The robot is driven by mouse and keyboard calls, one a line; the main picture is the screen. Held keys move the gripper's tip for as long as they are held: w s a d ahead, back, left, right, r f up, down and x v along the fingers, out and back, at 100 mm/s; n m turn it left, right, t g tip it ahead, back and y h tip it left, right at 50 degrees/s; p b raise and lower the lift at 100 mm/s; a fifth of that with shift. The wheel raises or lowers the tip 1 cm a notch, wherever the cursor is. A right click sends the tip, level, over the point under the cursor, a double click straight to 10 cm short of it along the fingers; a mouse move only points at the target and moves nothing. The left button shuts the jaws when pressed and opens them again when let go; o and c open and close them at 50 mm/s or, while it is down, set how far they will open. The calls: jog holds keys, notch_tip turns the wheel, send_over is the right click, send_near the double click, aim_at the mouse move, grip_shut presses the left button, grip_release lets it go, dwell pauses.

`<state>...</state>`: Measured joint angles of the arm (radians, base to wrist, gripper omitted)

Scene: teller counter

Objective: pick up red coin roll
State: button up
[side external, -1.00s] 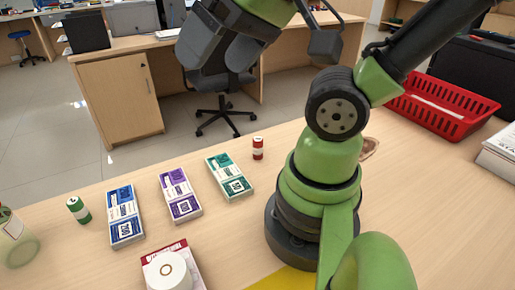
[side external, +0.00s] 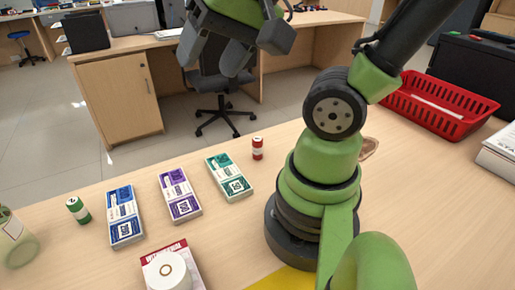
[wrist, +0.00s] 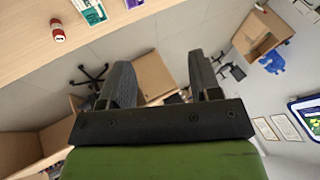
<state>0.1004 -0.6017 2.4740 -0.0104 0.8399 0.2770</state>
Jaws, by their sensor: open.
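The red coin roll (side external: 257,148) stands upright near the far edge of the counter, just right of the green banknote stack (side external: 229,177). In the wrist view the red coin roll (wrist: 57,29) shows at the upper left, beyond and to the left of my fingers. My gripper (side external: 212,58) hangs in the air above and to the left of the red roll, well clear of the counter. In the wrist view my gripper (wrist: 160,80) has its two fingers wide apart with nothing between them.
Purple (side external: 180,195) and blue (side external: 125,216) banknote stacks lie to the left. A green coin roll (side external: 78,210) stands beyond them. A paper roll (side external: 168,271) sits in front. A red basket (side external: 440,106) is at the right. The counter around the red roll's right side is bare.

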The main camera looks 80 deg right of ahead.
jog(key=w+d+f+m+g+h, duration=0.1)
jog(key=w+d+f+m+g, duration=0.2)
jog(key=d+m, duration=0.4)
jog(key=m+g, duration=0.4)
jog(key=m, duration=1.9)
send_over(257, 138)
jog(key=f, duration=1.5)
jog(key=shift+a+f, duration=0.2)
jog(key=shift+f, duration=0.1)
jog(key=shift+s+d+f, duration=0.1)
jog(key=shift+f, duration=0.25)
notch_tip(257, 138, down, 10)
jog(key=shift+r, duration=0.15)
grip_shut()
